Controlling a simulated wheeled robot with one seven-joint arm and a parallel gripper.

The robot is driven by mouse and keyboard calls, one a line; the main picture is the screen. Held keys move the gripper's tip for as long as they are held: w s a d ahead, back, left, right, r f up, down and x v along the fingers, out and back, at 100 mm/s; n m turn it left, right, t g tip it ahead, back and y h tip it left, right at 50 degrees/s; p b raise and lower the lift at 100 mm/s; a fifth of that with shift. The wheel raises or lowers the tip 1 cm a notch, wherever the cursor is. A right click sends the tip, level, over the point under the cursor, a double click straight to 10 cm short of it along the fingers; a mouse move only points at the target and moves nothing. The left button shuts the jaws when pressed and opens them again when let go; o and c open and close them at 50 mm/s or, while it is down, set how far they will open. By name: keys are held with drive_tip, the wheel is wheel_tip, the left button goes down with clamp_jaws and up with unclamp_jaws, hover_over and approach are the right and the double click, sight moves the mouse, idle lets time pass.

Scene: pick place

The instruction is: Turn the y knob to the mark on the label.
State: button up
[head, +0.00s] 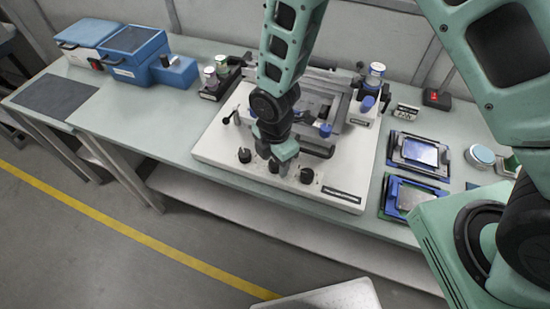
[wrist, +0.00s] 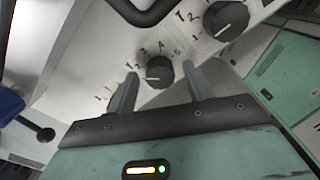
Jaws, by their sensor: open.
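In the wrist view a black round knob (wrist: 159,72) with a pale pointer line sits on the white panel, with printed marks around it. My gripper (wrist: 163,76) is open, with one finger on each side of this knob; I cannot tell whether they touch it. A second black knob (wrist: 226,18) with a similar scale lies up and to the right. Which of them is the y knob is not readable. In the head view my gripper (head: 280,164) is low at the front of the white machine (head: 215,150), between a left knob (head: 245,155) and a right knob (head: 306,175).
The machine's stage and blue-knobbed parts stand behind my gripper. Blue boxes (head: 138,52) are at the back left, and blue-edged trays (head: 388,205) lie to the right. The bench front edge is close to the knobs.

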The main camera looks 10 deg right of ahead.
drive_tip(key=c, duration=1)
drive_tip(key=m+b, duration=0.1)
drive_tip(key=m, duration=0.3)
drive_tip(key=shift+m, duration=0.3)
drive_tip(key=m+b, duration=0.1)
drive_tip(key=m, duration=0.3)
drive_tip(key=shift+m, duration=0.3)
drive_tip(key=m, duration=0.4)
drive_tip(key=shift+m+b, duration=0.3)
drive_tip(key=shift+b, duration=0.1)
drive_tip(key=shift+r+m, duration=0.1)
drive_tip(key=shift+m, duration=1.8)
drive_tip(key=shift+w, duration=0.1)
